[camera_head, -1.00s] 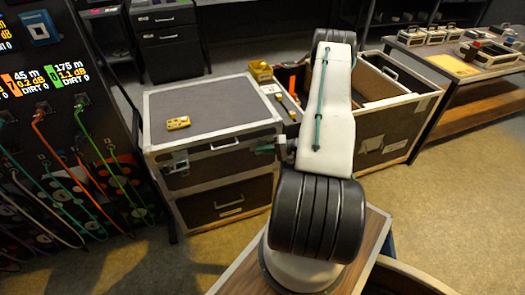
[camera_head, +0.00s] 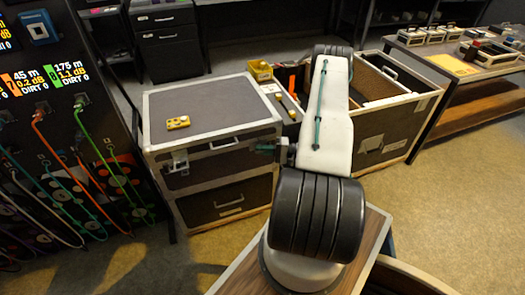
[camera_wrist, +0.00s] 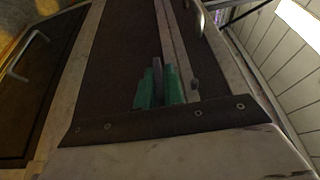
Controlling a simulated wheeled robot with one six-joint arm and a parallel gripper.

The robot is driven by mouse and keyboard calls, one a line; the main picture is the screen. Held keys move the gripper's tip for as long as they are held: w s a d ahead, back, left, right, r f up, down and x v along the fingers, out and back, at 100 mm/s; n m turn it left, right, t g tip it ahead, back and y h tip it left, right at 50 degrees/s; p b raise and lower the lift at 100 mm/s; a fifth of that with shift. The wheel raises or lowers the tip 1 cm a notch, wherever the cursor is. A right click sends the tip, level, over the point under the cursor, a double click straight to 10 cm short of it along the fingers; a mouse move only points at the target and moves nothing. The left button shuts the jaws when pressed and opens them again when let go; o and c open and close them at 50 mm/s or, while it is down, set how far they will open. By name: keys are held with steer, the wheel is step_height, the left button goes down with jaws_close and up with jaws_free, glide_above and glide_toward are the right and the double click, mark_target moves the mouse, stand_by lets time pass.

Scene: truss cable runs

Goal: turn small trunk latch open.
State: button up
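The small trunk (camera_head: 215,116) is a dark case with silver edging, left of my arm. Its lid is down. A latch (camera_head: 178,161) shows at the left of its front, across the lid seam. My gripper (camera_head: 264,147) is at the right end of the trunk's front, near the lid seam. In the wrist view the green fingers (camera_wrist: 159,88) are close together, with a narrow grey piece (camera_wrist: 158,72) between them. I cannot tell whether this is a latch part or whether they grip it. A small dark fitting (camera_wrist: 194,85) sits to their right.
A yellow device (camera_head: 178,122) lies on the lid. A lower drawer with a handle (camera_head: 229,208) is below. A large open case (camera_head: 390,130) stands right of my arm. A cable panel (camera_head: 70,130) stands at the left. Floor is clear in front of the trunk.

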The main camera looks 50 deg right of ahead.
steer(key=shift+o, duration=1.4)
steer(key=v, duration=0.7)
steer(key=shift+s+d, duration=0.2)
steer(key=shift+s, duration=0.05)
